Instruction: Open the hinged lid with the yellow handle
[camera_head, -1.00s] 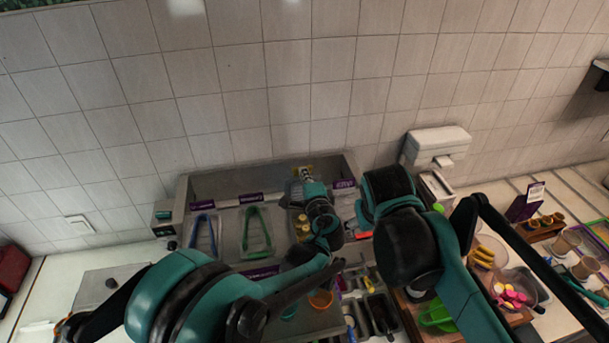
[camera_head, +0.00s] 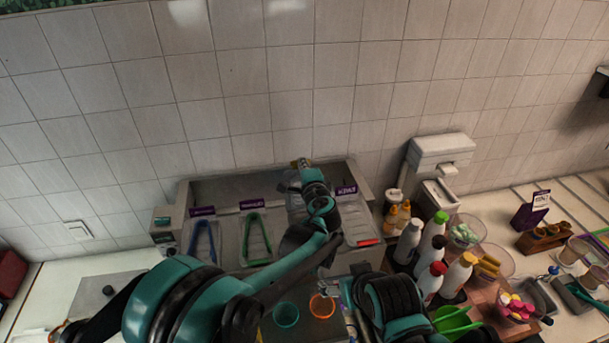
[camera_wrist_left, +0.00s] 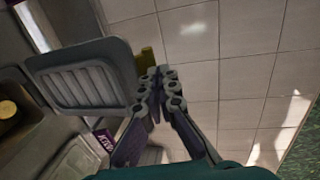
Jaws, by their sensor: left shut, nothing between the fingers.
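The hinged lid (camera_wrist_left: 85,75) is a grey ribbed panel in the left wrist view. It stands raised beside its compartment, where a yellow item (camera_wrist_left: 8,107) shows. Its yellow handle (camera_wrist_left: 147,60) is at the lid's edge. In the head view the handle (camera_head: 299,163) shows at the back of the station, and the lid (camera_head: 294,202) is partly hidden by my left arm. My left gripper (camera_wrist_left: 158,73) is shut and empty, its fingertips right beside the handle; I cannot tell whether they touch.
Lids with a blue handle (camera_head: 204,240) and a green handle (camera_head: 256,236) lie to the left, one with a red handle (camera_head: 368,242) to the right. Several bottles (camera_head: 432,248) stand further right. Two cups (camera_head: 286,315) are in front. The tiled wall is close behind.

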